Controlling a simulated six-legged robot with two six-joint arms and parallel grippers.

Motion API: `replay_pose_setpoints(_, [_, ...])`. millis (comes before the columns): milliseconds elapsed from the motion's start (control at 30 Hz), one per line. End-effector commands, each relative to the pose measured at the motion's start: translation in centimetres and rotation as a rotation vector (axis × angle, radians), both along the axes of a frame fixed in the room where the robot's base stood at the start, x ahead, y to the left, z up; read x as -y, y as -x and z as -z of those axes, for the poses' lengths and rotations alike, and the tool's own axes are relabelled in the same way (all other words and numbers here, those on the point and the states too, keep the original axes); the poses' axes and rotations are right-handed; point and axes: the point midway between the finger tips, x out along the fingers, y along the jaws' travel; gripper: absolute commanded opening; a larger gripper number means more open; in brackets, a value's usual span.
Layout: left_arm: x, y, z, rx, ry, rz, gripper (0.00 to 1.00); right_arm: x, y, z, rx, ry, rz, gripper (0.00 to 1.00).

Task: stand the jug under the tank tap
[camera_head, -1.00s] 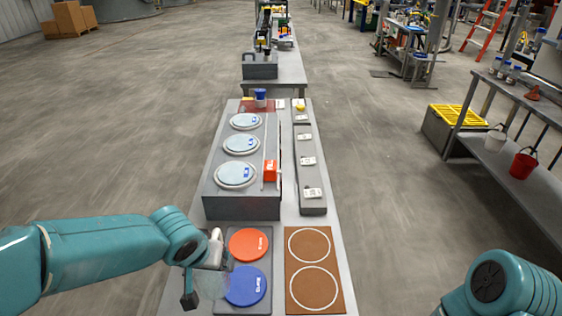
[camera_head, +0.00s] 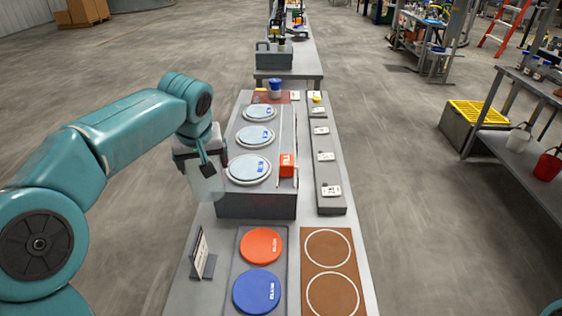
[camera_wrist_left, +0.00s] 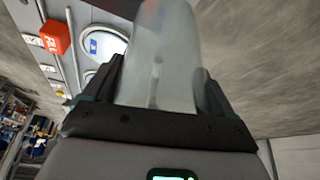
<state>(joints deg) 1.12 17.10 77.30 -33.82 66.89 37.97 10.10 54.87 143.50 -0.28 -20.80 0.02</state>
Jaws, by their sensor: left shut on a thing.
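My left gripper (camera_head: 203,165) is shut on a translucent whitish jug (camera_head: 207,187). It holds the jug at the left edge of the grey block with the round lids, seemingly above the bench. In the left wrist view the jug (camera_wrist_left: 163,50) stands up between the two dark fingers of the gripper (camera_wrist_left: 158,92). I cannot make out a tank tap clearly in either view. My right gripper is out of view.
The grey block (camera_head: 255,206) bears several round pale lids and a red box (camera_head: 287,165). In front lie an orange disc (camera_head: 261,246), a blue disc (camera_head: 257,292) and a brown board (camera_head: 313,240). A small sign (camera_head: 199,253) stands at left. A blue-topped container (camera_head: 276,88) is farther back.

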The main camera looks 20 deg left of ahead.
Motion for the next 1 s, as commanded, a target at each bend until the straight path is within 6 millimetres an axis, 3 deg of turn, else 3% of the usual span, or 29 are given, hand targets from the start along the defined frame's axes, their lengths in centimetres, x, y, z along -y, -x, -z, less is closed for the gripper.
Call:
replay_pose_setpoints(200, [-2.6,0.8,-1.9,0.001,0.000,-0.101,0.53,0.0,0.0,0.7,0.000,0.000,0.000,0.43])
replay_pose_setpoints(367, [-2.8,0.8,-1.3,-0.003,-0.001,-0.107,0.53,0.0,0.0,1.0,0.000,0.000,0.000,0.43])
replay_pose_setpoints(800, [-2.8,0.5,10.8,-0.005,-0.001,-0.101,0.53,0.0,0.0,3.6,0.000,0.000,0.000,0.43])
replay_pose_setpoints(1000, [-2.8,0.4,13.5,-0.001,-0.002,-0.101,0.53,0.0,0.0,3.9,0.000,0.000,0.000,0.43])
